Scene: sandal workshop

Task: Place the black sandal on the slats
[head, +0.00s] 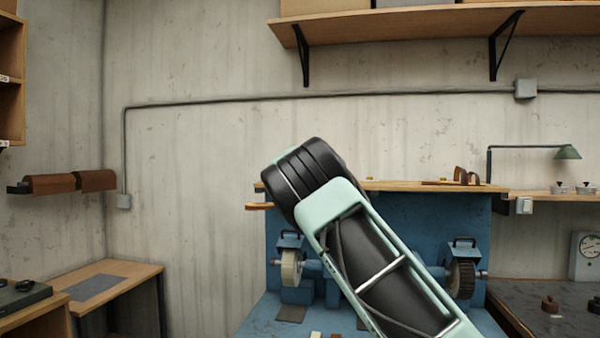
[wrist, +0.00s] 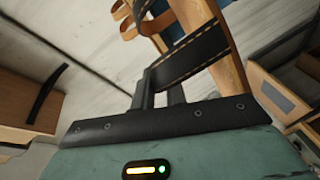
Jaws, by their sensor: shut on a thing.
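In the wrist view, my gripper (wrist: 162,97) is shut on the black sandal (wrist: 187,60), at a wide black strap with yellow stitching. A tan sole edge rises to the right of the strap; the rest of the sandal runs out of the picture at the top. In the head view my own arm fills the middle, and neither my gripper nor the held sandal shows. I cannot pick out the slats for certain in either view.
A blue bench unit (head: 380,215) with grinding wheels stands behind my arm, with a wooden top (head: 400,187) bearing small brown items. A wall shelf (head: 420,20) hangs above. A desk (head: 110,275) stands left.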

